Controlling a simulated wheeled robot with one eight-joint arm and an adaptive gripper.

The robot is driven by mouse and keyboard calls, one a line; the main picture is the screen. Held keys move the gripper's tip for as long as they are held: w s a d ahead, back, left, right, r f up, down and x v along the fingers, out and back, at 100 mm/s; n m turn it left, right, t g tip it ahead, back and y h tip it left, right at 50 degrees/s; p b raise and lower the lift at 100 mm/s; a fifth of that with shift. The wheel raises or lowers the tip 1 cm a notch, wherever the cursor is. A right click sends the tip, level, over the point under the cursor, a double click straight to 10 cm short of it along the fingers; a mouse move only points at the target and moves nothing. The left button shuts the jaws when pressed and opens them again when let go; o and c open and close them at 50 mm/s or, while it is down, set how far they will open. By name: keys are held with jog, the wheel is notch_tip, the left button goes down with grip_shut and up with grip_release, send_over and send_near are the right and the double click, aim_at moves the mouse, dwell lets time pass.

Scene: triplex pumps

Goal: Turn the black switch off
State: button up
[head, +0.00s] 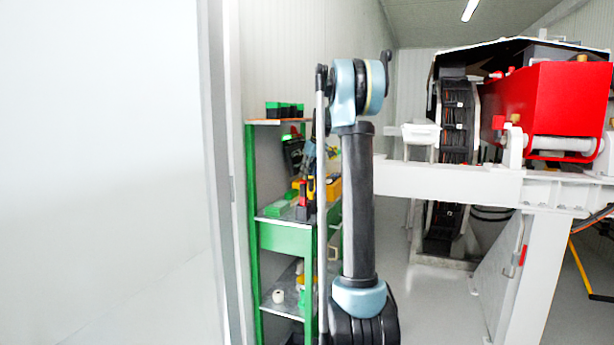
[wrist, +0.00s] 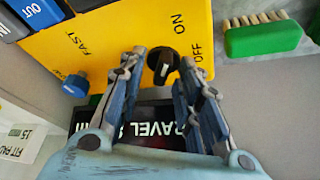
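In the wrist view the black switch (wrist: 163,62) is a round knob with a white mark, on a yellow panel (wrist: 115,38) printed FAST, ON and OFF. The ON and OFF labels are to its right. My gripper (wrist: 163,58) is open, with one fingertip on each side of the knob and visible gaps to it. I cannot tell whether the fingers are at the knob's depth. In the head view the yellow box (head: 334,188) is on the shelf, partly behind my arm, and the switch cannot be made out.
A blue knob (wrist: 75,86) is left of the gripper, and a green brush (wrist: 264,38) lies at the right. A dark TRAVEL display (wrist: 140,122) is below the fingers. The green shelf rack (head: 284,237) stands beside a white wall. A red machine (head: 545,100) is to the right.

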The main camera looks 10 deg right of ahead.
jog(key=shift+r, duration=0.1)
grip_shut()
jog(key=shift+s, duration=0.1)
jog(key=shift+m, duration=0.7)
jog(key=shift+c, duration=0.8)
grip_release()
jog(key=shift+o, duration=0.8)
jog(key=shift+h, duration=0.3)
